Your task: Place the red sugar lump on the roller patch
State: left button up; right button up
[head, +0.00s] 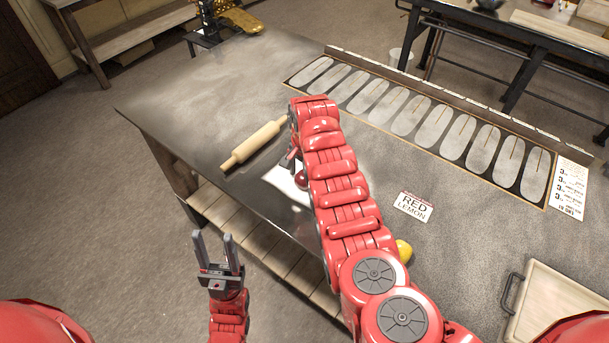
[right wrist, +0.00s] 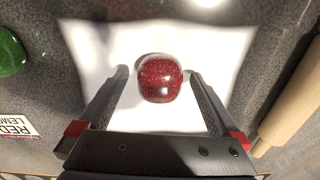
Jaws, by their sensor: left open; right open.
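The red lump (right wrist: 160,80), round and glossy like an apple, is over a white square patch (right wrist: 85,45) in the right wrist view. In the head view the lump (head: 301,181) and the patch (head: 281,178) are partly covered by my right arm. My right gripper (right wrist: 159,75) is open, with a finger on each side of the lump and visible gaps to both. I cannot tell whether the lump rests on the patch. My left gripper (head: 219,240) is open and empty, beyond the table's front edge.
A wooden rolling pin (head: 254,144) lies beside the patch. A RED LEMON card (head: 413,207) and a yellow fruit (head: 404,250) are right of my arm. A green rounded thing (right wrist: 10,52) shows in the wrist view. A wooden tray (head: 560,310) is at lower right; the table's far left is clear.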

aim_at(305, 181)
jog(key=shift+w+r+b, duration=0.15)
jog(key=shift+r+b, duration=0.15)
jog(key=shift+r, duration=0.25)
notch_tip(305, 181, up, 6)
jog(key=b, duration=0.3)
jog(key=shift+f, duration=0.15)
notch_tip(305, 181, up, 6)
jog(key=shift+d+f+b, duration=0.1)
jog(key=shift+f+b, duration=0.15)
jog(key=shift+b, duration=0.1)
jog(key=shift+s, duration=0.2)
